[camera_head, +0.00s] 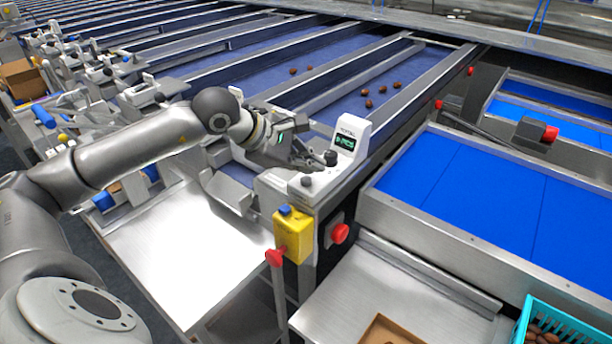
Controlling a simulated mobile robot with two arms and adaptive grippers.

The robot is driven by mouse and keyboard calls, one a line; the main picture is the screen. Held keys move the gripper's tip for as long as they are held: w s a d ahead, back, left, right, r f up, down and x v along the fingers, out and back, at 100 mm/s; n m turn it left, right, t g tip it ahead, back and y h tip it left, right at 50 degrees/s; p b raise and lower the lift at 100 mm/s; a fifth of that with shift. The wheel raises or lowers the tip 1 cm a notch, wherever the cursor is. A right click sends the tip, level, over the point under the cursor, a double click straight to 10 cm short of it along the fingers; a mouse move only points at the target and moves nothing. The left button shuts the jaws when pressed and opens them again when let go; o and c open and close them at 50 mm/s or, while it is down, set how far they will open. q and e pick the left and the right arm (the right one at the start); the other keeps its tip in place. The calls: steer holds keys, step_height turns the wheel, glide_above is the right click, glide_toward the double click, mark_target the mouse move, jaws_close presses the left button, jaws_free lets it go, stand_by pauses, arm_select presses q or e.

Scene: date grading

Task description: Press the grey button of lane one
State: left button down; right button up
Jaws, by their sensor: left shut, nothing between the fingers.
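The lane console (322,182) is a white-grey housing at the end of the near lane. It carries an upright counter (350,132) with a green-lit display. A small round dark grey button (307,181) sits on its top, and a black knob (330,158) stands by the counter. My left gripper (312,160) is shut and empty, just above and behind the console top, beside the black knob. I cannot tell whether its fingertips touch anything. No lane number is readable. My right gripper is not in view.
Several dates (382,89) lie on the blue lane behind. A blue belt (470,195) is at right. A teal crate (562,325) stands front right.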

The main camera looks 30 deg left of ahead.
mark_target(308, 181)
arm_select(q)
steer(key=shift+r+p, duration=1.65)
steer(key=shift+r, duration=0.95)
